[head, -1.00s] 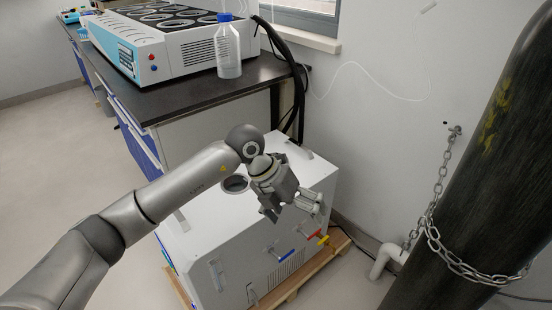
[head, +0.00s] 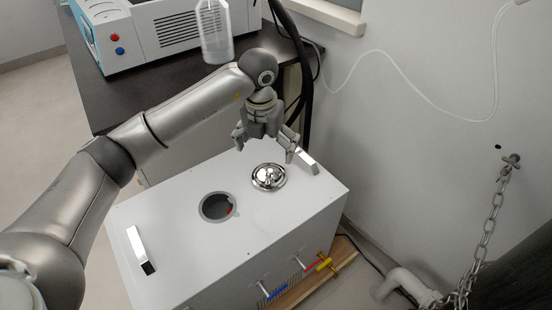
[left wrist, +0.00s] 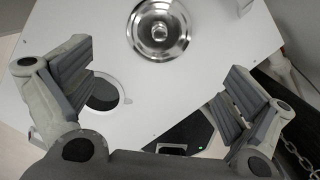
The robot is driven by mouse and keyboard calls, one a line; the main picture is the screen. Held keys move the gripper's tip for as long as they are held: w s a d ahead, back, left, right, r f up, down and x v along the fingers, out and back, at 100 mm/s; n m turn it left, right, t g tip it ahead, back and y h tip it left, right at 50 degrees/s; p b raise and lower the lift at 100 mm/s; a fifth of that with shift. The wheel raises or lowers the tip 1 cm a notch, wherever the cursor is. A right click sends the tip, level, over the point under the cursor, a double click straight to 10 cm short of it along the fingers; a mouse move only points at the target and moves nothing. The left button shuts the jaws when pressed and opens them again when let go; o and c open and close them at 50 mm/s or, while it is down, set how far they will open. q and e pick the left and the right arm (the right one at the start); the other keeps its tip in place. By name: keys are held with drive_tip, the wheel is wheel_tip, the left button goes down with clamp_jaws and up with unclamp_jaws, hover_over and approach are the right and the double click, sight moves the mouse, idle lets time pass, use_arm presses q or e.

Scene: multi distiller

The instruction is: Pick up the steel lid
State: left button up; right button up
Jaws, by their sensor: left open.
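The steel lid (head: 268,177) is a shiny round disc with a small knob. It lies on the white top of the box-shaped unit (head: 180,225), right of a round dark opening (head: 217,207). My left gripper (head: 264,152) is above the box at its back edge, just behind the lid in the head view, open and empty. In the left wrist view the lid (left wrist: 159,28) shows at the top middle, beyond and between the spread fingers (left wrist: 160,95), not touched by them. My right gripper is not in view.
A dark bench (head: 150,85) with a white machine (head: 150,35) and a plastic bottle (head: 214,35) stands behind. Handles (head: 138,248) stick up from the box top. Coloured valves (head: 275,291) are on its front. A chain (head: 484,235) hangs at right.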

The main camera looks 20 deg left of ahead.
use_arm(q)
drive_tip(key=b, duration=0.1)
hover_over(269, 171)
drive_tip(key=s, duration=0.1)
wheel_tip(269, 171, down, 6)
drive_tip(key=shift+d+r, duration=0.1)
drive_tip(key=shift+r, duration=0.15)
drive_tip(key=f, duration=0.3)
drive_tip(key=w+f+b, duration=0.1)
drive_tip(key=f, duration=0.1)
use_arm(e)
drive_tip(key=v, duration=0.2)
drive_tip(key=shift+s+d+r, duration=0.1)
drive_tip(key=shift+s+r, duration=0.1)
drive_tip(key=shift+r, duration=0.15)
use_arm(q)
drive_tip(key=shift+c, duration=0.4)
